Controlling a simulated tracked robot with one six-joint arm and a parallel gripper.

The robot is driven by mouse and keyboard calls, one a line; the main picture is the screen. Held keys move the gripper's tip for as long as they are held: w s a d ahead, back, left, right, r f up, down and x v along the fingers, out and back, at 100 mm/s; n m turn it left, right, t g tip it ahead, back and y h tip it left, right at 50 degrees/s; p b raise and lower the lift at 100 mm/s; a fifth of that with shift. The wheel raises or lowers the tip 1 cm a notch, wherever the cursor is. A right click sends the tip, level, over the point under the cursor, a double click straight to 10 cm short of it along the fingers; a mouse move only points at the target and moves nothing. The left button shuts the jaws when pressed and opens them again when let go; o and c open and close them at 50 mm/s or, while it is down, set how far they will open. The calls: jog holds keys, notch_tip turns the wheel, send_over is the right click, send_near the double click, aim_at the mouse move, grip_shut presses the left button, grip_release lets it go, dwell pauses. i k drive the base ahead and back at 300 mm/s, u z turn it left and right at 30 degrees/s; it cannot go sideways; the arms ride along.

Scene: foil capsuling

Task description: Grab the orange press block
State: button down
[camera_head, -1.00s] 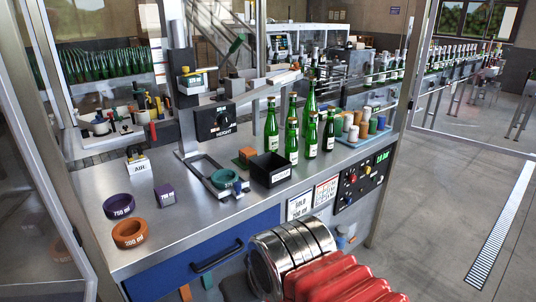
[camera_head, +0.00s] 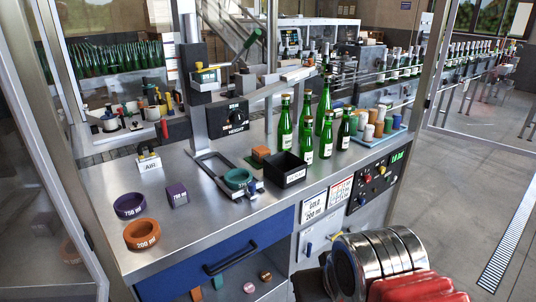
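A small orange block (camera_head: 261,154) sits on the steel bench behind the black box, right of the height press. An orange ring marked 200 ml (camera_head: 142,235) lies at the bench's front left. Another orange block (camera_head: 196,294) shows on the shelf below the bench. I cannot tell from labels which is the press block. A teal ring (camera_head: 238,178) sits in the press's base fork. My gripper is not in view; only a silver and red part, likely of my arm, shows at bottom right, apart from the blocks.
A purple ring (camera_head: 130,205) and purple block (camera_head: 177,194) lie at left. Green bottles (camera_head: 306,140) stand behind the black box (camera_head: 285,174). A tray of corks and caps (camera_head: 378,134) is at right. A blue drawer (camera_head: 215,268) fronts the bench.

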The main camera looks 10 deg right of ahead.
aim_at(258, 153)
jog(key=z, duration=1.65)
jog(key=i, duration=1.7)
jog(key=u, duration=0.2)
